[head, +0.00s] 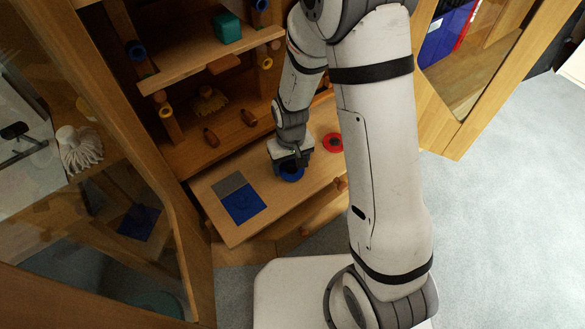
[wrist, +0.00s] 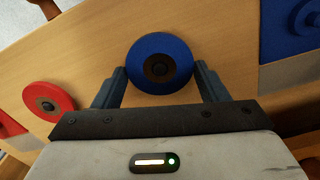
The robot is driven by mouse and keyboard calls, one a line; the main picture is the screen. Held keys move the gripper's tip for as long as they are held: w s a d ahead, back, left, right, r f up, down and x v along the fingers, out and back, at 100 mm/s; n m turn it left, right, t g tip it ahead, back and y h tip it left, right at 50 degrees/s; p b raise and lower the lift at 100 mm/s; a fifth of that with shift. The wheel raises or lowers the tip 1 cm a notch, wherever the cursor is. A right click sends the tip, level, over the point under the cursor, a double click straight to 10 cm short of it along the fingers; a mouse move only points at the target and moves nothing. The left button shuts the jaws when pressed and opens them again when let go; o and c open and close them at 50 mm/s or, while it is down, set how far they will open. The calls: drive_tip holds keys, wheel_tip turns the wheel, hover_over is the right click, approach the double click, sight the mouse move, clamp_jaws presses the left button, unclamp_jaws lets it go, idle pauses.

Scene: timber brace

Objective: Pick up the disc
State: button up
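A blue disc (wrist: 160,48) with a dark round centre lies on the wooden board in the wrist view. In the head view the blue disc (head: 291,176) is partly hidden under my gripper (head: 290,163). My gripper (wrist: 162,82) is open, with one finger on each side of the blue disc and nothing clearly held. I cannot tell whether the fingers touch it. A red disc (wrist: 48,103) with a dark knob lies to the left in the wrist view; in the head view this red disc (head: 333,142) is right of my gripper.
A blue square (head: 243,204) and a grey square (head: 229,184) mark the wooden board (head: 240,233) left of my gripper. Shelves behind hold a teal box (head: 227,27) and wooden pieces (head: 210,136). A glazed wooden panel (head: 160,210) stands at left.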

drive_tip(key=c, duration=0.5)
drive_tip(key=shift+c, duration=0.2)
